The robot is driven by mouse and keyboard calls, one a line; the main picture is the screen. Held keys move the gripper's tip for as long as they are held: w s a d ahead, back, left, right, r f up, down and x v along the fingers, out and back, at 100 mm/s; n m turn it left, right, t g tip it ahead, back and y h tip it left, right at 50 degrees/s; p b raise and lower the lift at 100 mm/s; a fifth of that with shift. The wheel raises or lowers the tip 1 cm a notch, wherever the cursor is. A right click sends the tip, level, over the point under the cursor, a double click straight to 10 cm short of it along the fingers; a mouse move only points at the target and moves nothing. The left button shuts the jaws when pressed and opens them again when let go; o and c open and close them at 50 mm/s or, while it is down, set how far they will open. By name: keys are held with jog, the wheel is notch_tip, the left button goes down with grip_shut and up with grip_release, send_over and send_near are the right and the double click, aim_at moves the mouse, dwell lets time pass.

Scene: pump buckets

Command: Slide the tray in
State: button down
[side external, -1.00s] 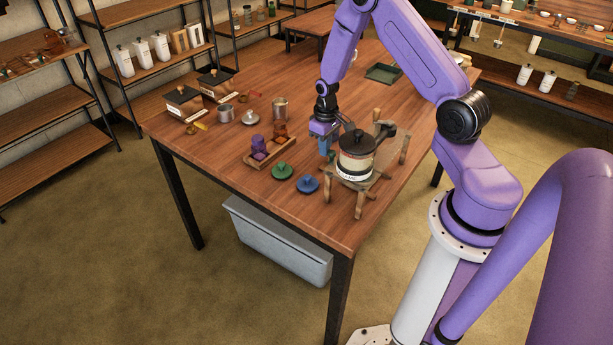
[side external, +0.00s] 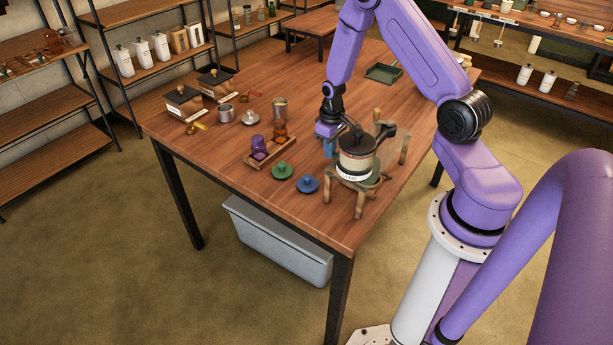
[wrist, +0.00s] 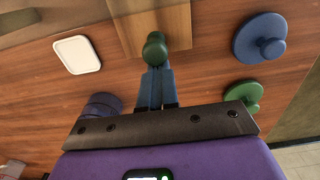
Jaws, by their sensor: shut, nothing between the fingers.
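A wooden stand (side external: 359,208) holds a cream pot (side external: 355,165) with a black lid near the table's front right. A green edge shows low beside the pot, possibly the tray; most of it is hidden. In the wrist view, a green knob (wrist: 154,48) sits at the end of a wooden slab (wrist: 180,25). My gripper (wrist: 156,75) has its blue fingers together, with tips right at the knob; contact is hard to tell. In the side view my gripper (side external: 330,150) is low, just left of the pot. A dark green tray (side external: 383,73) lies at the back.
A blue lid (side external: 308,184) and a green lid (side external: 281,171) lie left of the stand. A wooden rack (side external: 269,154) with purple and amber pieces stands further left. A white square dish (wrist: 78,54) shows in the wrist view.

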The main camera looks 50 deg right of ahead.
dwell(0.4)
jog(key=shift+w+r, duration=0.15)
jog(key=shift+r, duration=0.3)
notch_tip(320, 180, up, 6)
dwell(0.4)
